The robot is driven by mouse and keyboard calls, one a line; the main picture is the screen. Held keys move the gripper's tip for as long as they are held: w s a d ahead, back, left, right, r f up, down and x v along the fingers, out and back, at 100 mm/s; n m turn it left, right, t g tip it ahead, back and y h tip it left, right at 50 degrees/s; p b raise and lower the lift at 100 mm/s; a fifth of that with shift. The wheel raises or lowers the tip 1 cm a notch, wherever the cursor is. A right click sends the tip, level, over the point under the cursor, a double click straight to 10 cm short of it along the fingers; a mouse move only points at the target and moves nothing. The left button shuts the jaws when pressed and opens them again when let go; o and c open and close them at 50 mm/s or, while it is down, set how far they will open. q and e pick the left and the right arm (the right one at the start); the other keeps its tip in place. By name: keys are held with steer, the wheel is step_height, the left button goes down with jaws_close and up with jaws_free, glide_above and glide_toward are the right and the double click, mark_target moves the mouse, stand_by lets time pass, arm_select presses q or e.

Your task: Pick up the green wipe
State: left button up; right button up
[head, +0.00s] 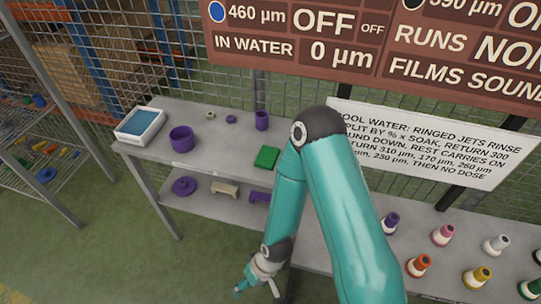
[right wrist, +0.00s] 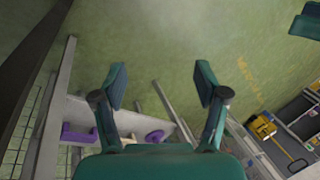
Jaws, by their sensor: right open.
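The green wipe (head: 267,157) lies flat on the upper grey shelf, near its right part, just left of my teal arm in the head view. My right gripper (head: 258,292) hangs low at the bottom of the head view, well below and apart from the wipe. In the right wrist view its two fingers (right wrist: 160,88) are spread with nothing between them, facing the green floor. The wipe does not show in the right wrist view. My left gripper is not clearly in view.
On the upper shelf (head: 212,168) stand a white tray with blue content (head: 139,125), a purple pot (head: 182,139) and a purple cup (head: 262,120). The lower shelf holds a purple lid (head: 184,187). Several coloured bottles (head: 443,236) stand at right. A mesh fence rises behind.

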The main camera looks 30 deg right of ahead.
steer(key=shift+o, duration=1.1)
steer(key=w+r+n+b, duration=0.1)
steer(key=w+n, duration=0.4)
steer(key=w, duration=0.1)
steer(key=shift+w+r+n, duration=0.3)
steer(key=shift+w+n, duration=0.1)
steer(key=n+t+h+b, duration=0.25)
steer(key=n+h, duration=0.55)
steer(key=n, duration=1.2)
glide_toward(267, 156)
steer(key=x, duration=0.1)
steer(key=b+x, duration=0.1)
steer(key=x, duration=0.1)
steer(key=shift+w+d+g, duration=0.1)
steer(key=shift+w+g, duration=0.15)
steer(key=shift+w, duration=0.15)
steer(key=shift+s+x, duration=0.2)
steer(key=shift+x, duration=2.45)
steer(key=shift+f, duration=0.1)
steer(key=c, duration=1)
